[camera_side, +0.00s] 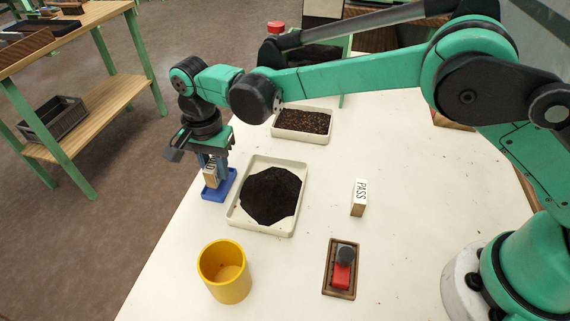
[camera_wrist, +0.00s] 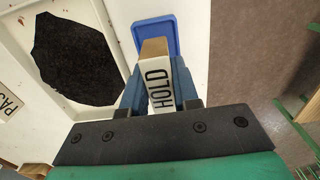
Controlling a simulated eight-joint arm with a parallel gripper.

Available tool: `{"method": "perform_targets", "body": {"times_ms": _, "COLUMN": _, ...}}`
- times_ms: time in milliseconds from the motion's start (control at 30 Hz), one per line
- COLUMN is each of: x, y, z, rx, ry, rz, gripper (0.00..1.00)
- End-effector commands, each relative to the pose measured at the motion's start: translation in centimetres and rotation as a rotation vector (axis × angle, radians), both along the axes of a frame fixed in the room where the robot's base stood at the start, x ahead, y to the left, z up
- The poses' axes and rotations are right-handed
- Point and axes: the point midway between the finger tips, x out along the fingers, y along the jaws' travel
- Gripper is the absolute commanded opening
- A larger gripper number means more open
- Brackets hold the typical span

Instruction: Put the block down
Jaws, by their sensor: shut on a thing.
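My gripper (camera_side: 212,168) points down at the table's left edge and is shut on a block (camera_side: 210,177). In the wrist view the block (camera_wrist: 155,75) is pale with a tan end and reads HOLD. The blue fingers (camera_wrist: 157,92) are on both sides of it. A small blue tray (camera_side: 220,189) lies below the block. It also shows in the wrist view (camera_wrist: 171,26), just past the block's far end. I cannot tell whether the block touches the tray. A second block (camera_side: 359,198), marked PASS, stands apart on the white table.
A white tray (camera_side: 234,217) of black grains lies right of my gripper. A yellow cup (camera_side: 224,272) stands in front. A brown tray (camera_side: 328,284) holds a red and black stamp-like object (camera_side: 343,268). Another tray (camera_side: 301,137) holds brown grains behind. Bare table surrounds the PASS block.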

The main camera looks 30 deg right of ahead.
Motion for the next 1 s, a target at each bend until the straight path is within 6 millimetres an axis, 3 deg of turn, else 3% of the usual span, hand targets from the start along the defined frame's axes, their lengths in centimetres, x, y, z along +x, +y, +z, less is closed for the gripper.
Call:
{"method": "perform_targets", "body": {"times_ms": 800, "x": 0.0, "y": 0.0, "z": -1.8, "rx": 0.0, "ry": 0.0, "rz": 0.001, "gripper": 0.0}}
{"method": "perform_targets", "body": {"times_ms": 833, "x": 0.0, "y": 0.0, "z": -1.8, "rx": 0.0, "ry": 0.0, "rz": 0.001, "gripper": 0.31}}
{"method": "perform_targets", "body": {"times_ms": 900, "x": 0.0, "y": 0.0, "z": -1.8, "rx": 0.0, "ry": 0.0, "rz": 0.001, "gripper": 0.51}}
{"method": "perform_targets", "body": {"times_ms": 933, "x": 0.0, "y": 0.0, "z": -1.8, "rx": 0.0, "ry": 0.0, "rz": 0.001, "gripper": 0.57}}
{"method": "perform_targets", "body": {"times_ms": 1000, "x": 0.0, "y": 0.0, "z": -1.8, "rx": 0.0, "ry": 0.0, "rz": 0.001, "gripper": 0.57}}
